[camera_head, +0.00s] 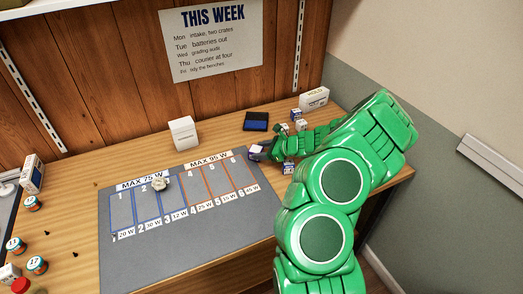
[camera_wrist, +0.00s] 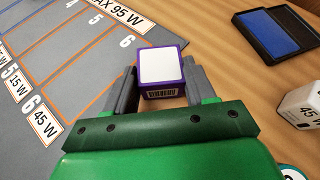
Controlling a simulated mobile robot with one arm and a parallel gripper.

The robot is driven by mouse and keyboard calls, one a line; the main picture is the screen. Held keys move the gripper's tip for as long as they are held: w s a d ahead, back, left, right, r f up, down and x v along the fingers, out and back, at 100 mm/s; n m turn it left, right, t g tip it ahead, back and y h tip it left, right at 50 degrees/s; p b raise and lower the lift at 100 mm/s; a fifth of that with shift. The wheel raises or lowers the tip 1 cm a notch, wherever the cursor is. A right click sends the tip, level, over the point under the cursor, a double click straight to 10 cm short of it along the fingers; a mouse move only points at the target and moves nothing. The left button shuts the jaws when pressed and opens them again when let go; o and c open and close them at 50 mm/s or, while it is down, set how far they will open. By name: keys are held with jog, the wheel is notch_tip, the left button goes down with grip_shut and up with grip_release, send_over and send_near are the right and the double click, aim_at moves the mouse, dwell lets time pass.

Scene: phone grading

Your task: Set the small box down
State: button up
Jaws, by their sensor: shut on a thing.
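My gripper (camera_head: 262,153) is at the right of the table in the head view, by the right edge of the grey mat. It is shut on the small box (camera_wrist: 160,66), which has a white top, purple edges and a barcode on its near side. The box sits between the two fingers in the wrist view and looks level. Its underside is hidden, so I cannot tell whether it touches the table. The grey mat (camera_head: 200,262) has numbered slots, blue under MAX 75 W and orange under MAX 95 W.
A small white item (camera_head: 160,183) lies around slots 2 and 3. A white box (camera_head: 183,133) stands behind the mat. A blue ink pad (camera_wrist: 277,32) and a 45 W cube (camera_wrist: 300,104) lie right of my gripper. Several jars (camera_head: 37,265) stand at the left.

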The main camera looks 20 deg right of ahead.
jog(key=o, duration=1.4)
jog(key=shift+f, duration=0.2)
jog(key=shift+r, duration=0.1)
